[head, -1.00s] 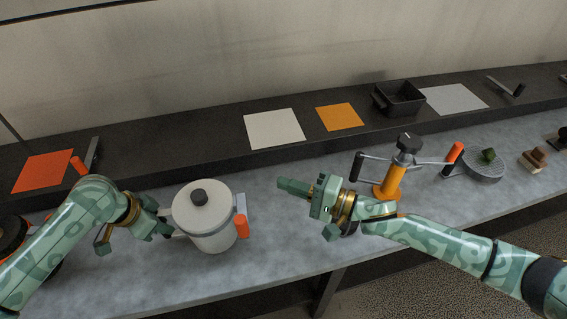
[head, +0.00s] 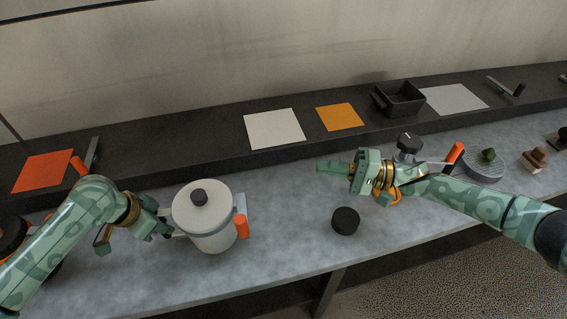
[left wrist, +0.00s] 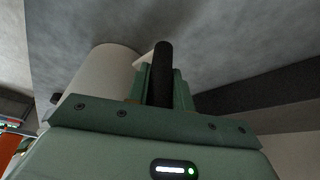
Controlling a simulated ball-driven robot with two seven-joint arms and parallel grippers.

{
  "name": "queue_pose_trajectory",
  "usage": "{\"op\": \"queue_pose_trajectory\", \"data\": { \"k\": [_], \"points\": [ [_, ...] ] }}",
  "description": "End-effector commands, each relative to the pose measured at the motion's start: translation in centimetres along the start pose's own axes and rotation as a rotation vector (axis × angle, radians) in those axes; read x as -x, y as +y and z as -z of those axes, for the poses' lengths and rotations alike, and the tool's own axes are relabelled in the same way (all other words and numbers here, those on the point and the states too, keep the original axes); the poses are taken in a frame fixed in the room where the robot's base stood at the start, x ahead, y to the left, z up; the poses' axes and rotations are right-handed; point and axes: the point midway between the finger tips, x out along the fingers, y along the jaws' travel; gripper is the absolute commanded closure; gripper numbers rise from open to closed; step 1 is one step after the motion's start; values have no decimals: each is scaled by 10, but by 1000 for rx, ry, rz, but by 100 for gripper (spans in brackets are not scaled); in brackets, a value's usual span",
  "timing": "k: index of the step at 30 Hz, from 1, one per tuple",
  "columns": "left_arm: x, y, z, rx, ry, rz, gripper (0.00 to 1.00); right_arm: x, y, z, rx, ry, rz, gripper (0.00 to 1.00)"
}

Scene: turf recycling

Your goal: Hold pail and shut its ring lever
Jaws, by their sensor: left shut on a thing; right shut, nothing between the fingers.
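The pail wall (left wrist: 103,75) also shows in the left wrist view. My right gripper (head: 322,167) is shut and empty, above the bench to the right of the pail, apart from it.
A black round puck (head: 345,221) lies on the bench below my right gripper. A device with a dark knob (head: 408,142) and orange body is partly hidden behind my right arm. A ribbed disc (head: 483,169) lies further right. A black bin (head: 399,98) stands on the back ledge.

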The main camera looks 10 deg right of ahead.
Motion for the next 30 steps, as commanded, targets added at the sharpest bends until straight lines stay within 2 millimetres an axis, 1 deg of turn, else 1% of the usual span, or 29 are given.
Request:
{"op": "queue_pose_trajectory", "data": {
  "k": [8, 9, 10, 11, 19, 22, 26, 30],
  "points": [
    [1, 0, 1, 1, 4, 0, 100, 1, 0, 0, 0, 0, 1, 100],
    [1, 0, 1, 1, 3, 0, 66, 1, 0, 0, 0, 0, 1, 100],
    [1, 0, 1, 1, 3, 0, 58, 1, 0, 0, 0, 0, 1, 100],
    [1, 0, 1, 1, 3, 0, 52, 1, 0, 0, 0, 0, 0, 100],
    [1, 0, 0, 0, 1, 0, 52, 1, 0, 0, 0, 0, 0, 100],
    [8, -1, 0, 0, 1, 3, 52, 1, 0, 0, 0, 0, 0, 100],
    [31, -2, 0, -3, 1, 5, 52, 1, 0, 0, 0, 0, 0, 100],
    [66, -2, 0, -3, 1, 6, 52, 1, 0, 0, 0, 0, 0, 100]
  ]
}}
